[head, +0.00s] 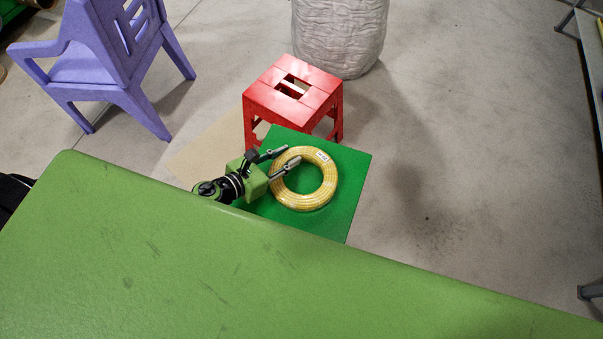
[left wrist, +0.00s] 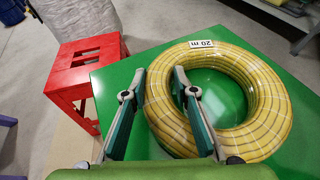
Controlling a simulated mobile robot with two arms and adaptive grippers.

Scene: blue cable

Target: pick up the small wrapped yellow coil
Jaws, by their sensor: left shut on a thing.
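The yellow wrapped coil (head: 330,180) lies flat on a small green table (head: 355,172). In the left wrist view the coil (left wrist: 268,95) fills the right half, with a white "20 m" label on its far side. My left gripper (head: 291,156) reaches in from the left at the coil's left side. In the left wrist view the fingers of my left gripper (left wrist: 158,72) stand on either side of the ring's left part, one outside and one in the hole, shut on it. My right gripper is not in view.
A red stool (head: 293,95) stands just behind the small table. A purple chair (head: 105,65) is at the back left, and a pale wrapped bin (head: 338,35) behind the stool. A broad green surface (head: 200,260) covers the lower head view.

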